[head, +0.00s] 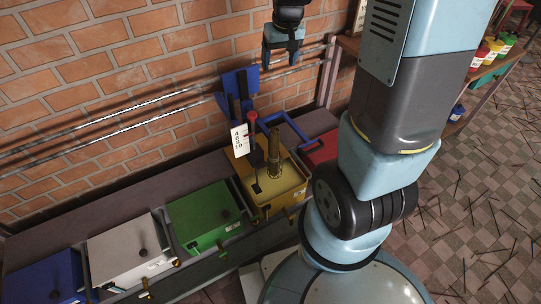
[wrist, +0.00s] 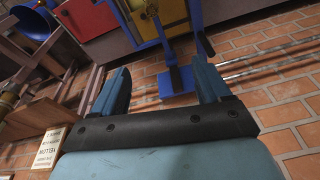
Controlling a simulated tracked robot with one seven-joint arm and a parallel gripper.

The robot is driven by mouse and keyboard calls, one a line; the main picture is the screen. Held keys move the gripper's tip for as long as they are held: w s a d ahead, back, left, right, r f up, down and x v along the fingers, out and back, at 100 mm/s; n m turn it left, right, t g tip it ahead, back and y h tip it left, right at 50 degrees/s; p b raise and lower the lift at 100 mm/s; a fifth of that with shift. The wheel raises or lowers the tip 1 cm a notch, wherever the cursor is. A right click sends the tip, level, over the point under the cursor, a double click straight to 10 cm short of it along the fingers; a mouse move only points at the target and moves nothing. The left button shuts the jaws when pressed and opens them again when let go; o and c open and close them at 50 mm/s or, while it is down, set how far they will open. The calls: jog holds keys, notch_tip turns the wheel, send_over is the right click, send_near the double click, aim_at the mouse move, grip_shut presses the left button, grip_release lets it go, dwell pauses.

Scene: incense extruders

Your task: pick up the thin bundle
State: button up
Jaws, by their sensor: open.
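I cannot pick out a thin bundle with certainty in either view. My gripper (head: 280,58) is open and empty, raised in front of the brick wall above the row of machines in the head view. In the wrist view my gripper (wrist: 160,65) shows its two blue fingers spread apart. A blue bracket plate (wrist: 177,81) shows between and beyond the fingers, with nothing held. The yellow machine (head: 285,192) stands below my gripper, with an upright brass cylinder (head: 273,150) and a red-knobbed lever (head: 252,118) on it.
Green (head: 205,216), white (head: 130,250) and blue (head: 50,280) boxes line the bench to the left. A red box (head: 320,150) stands right of the yellow machine. Metal rails (head: 130,85) run along the wall. Thin dark sticks (head: 470,215) lie scattered on the floor. Shelf jars (head: 493,48) stand right.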

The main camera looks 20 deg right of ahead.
jog(key=g, duration=0.1)
send_over(274, 138)
notch_tip(274, 138, down, 11)
jog(key=shift+g, duration=0.7)
jog(key=shift+w+d+f, duration=0.15)
jog(key=shift+w+f, duration=0.15)
jog(key=shift+f, duration=4.2)
jog(key=shift+w+d+f, duration=0.1)
jog(key=shift+w+f, duration=0.15)
jog(key=shift+f, duration=4.3)
jog(key=shift+w+d+f, duration=0.15)
jog(key=shift+w+f, duration=0.15)
jog(key=shift+f, duration=4.2)
grip_shut()
